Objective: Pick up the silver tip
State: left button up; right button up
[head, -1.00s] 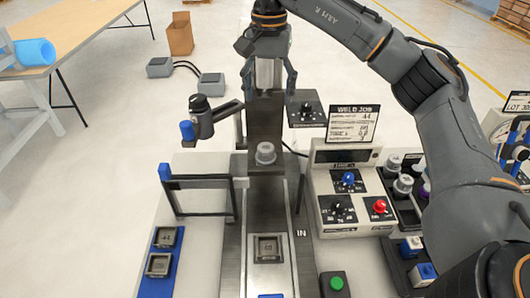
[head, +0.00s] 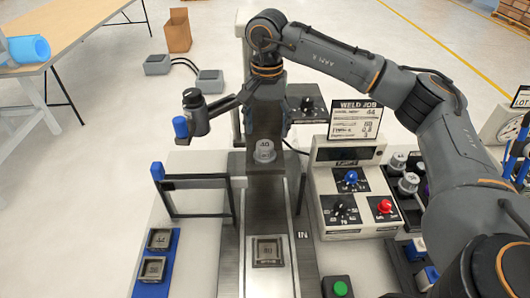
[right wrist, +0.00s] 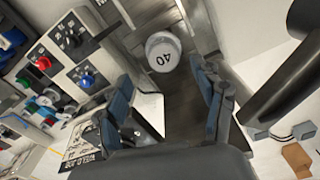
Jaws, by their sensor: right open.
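A silver tip (head: 264,151), a short round cylinder with a dark number on top, stands upright on the dark metal fixture in the middle of the head view. It also shows in the right wrist view (right wrist: 162,52), where its label reads 40. My right gripper (head: 267,128) hangs just behind and above the tip in the head view. In the right wrist view its two blue-grey fingers (right wrist: 166,88) are spread apart. The tip shows beyond and between them, untouched, with nothing in the jaws. My left gripper is not in view.
A control box (head: 345,190) with blue and red knobs stands right of the fixture. Several similar caps (head: 407,183) sit in a dark rack beyond it. A dark arm with a blue end (head: 207,112) and a black frame (head: 200,183) stand left. A square block (head: 268,251) lies in front.

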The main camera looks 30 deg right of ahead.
aim_at(265, 144)
jog(key=shift+w+f+p, duration=0.1)
jog(key=shift+f+p, duration=0.4)
jog(key=shift+f, duration=0.1)
notch_tip(265, 144, down, 4)
jog(key=shift+w+a+r+p, duration=0.1)
jog(key=shift+r+p, duration=0.15)
jog(key=shift+p, duration=0.7)
jog(key=shift+f, duration=0.45)
jog(key=shift+c, duration=0.4)
jog(key=shift+w, duration=0.1)
grip_shut()
